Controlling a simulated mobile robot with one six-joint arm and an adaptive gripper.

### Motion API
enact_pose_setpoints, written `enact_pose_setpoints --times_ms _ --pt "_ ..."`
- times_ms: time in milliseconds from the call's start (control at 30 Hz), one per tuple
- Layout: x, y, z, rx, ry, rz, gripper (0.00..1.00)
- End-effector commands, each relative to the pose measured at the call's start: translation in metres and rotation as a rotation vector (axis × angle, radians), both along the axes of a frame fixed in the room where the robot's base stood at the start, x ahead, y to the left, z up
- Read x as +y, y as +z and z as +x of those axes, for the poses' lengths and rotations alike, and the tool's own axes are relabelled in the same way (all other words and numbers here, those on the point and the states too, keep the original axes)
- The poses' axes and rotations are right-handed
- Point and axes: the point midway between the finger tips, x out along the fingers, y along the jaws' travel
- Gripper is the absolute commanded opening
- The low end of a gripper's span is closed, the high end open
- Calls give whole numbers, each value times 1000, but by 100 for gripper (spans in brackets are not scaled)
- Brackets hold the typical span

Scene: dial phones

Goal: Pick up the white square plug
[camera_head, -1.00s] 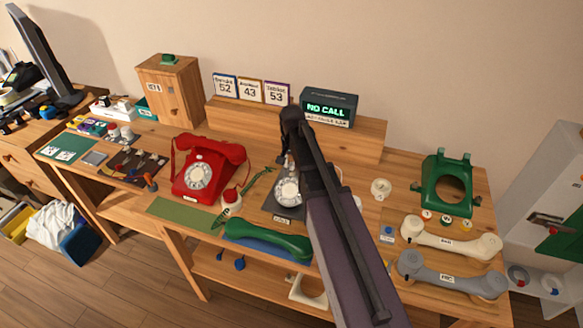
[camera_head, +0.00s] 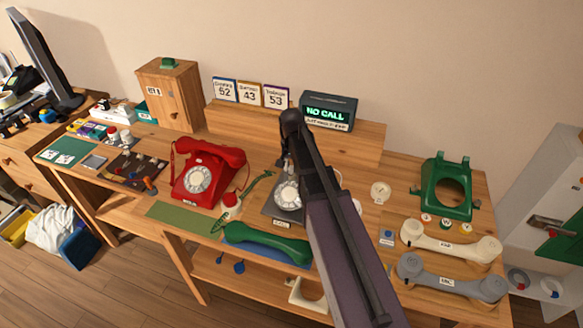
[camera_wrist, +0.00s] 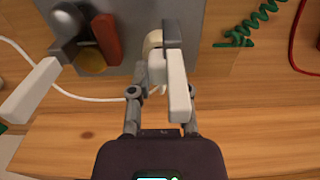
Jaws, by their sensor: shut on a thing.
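In the wrist view my gripper (camera_wrist: 164,80) is closed around a pale thing in front of the grey metal plate. A white squared block (camera_wrist: 178,90) with a dark grey end lies at its right finger, and a rounded cream part (camera_wrist: 152,45) shows just left of that end. I take the held pale thing to be the white square plug, but its outline is partly hidden by the fingers. In the head view my arm covers the fingertips and the plug, near the grey dial phone (camera_head: 287,193).
A grey plate (camera_wrist: 130,25) with a red-brown block (camera_wrist: 106,38) and a white bar (camera_wrist: 33,92) is close on the left. A white cord (camera_wrist: 80,97) runs behind my left finger. A green handset (camera_head: 265,242) and red phone (camera_head: 205,172) stand left of my arm.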

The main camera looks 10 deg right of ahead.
Motion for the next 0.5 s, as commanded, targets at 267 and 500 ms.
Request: enact_pose_setpoints --times_ms 267,500 --pt "0 16 0 0 0 0 0" --pt "0 39 0 0 0 0 0"
